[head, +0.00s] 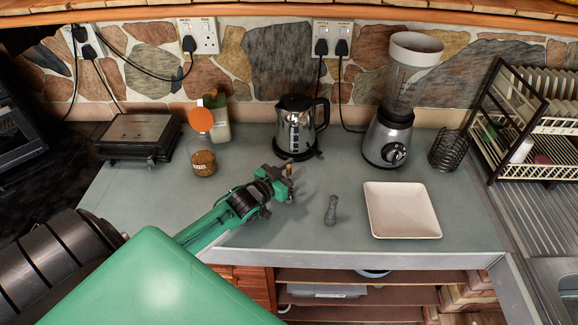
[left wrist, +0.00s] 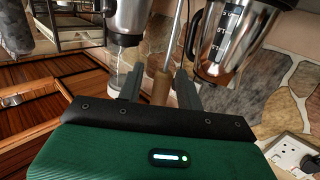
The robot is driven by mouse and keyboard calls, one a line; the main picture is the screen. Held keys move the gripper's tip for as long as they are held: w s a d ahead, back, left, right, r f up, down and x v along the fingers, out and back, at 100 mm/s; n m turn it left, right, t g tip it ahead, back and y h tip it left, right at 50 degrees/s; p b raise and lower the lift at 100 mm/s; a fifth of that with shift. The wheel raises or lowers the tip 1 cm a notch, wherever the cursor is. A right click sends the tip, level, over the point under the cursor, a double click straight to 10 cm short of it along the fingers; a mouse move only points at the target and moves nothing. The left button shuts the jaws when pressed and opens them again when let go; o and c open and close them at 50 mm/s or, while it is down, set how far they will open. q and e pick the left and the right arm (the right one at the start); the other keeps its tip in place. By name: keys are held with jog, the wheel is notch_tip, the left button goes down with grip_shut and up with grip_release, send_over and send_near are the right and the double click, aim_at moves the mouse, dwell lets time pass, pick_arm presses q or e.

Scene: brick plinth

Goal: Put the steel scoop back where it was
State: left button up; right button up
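The scoop shows a wooden handle (head: 289,170) just above my left gripper (head: 283,188) in the head view. In the left wrist view the scoop's handle (left wrist: 161,88) lies between the two fingers of my left gripper (left wrist: 160,82), and a thin steel shaft runs away from it. That view is upside down, so the shaft points downward. The gripper appears shut on the handle, holding it over the counter in front of the kettle. The scoop's bowl end cannot be made out. My right gripper is not in view.
The grey counter (head: 250,232) carries a kettle (head: 301,127), a blender (head: 390,130), a wire holder (head: 448,148), a square plate (head: 401,209), a small grey object (head: 331,210), a jar (head: 204,163) and a grill (head: 139,137). A dish rack (head: 535,120) stands right. The front middle is mostly clear.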

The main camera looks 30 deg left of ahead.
pick_arm(q)
jog(key=shift+s+r, duration=0.1)
jog(key=s+a+b, duration=0.2)
jog(key=s+b, duration=0.1)
jog(key=s, duration=0.8)
jog(key=shift+s+r+b, duration=0.3)
jog(key=shift+r, duration=0.1)
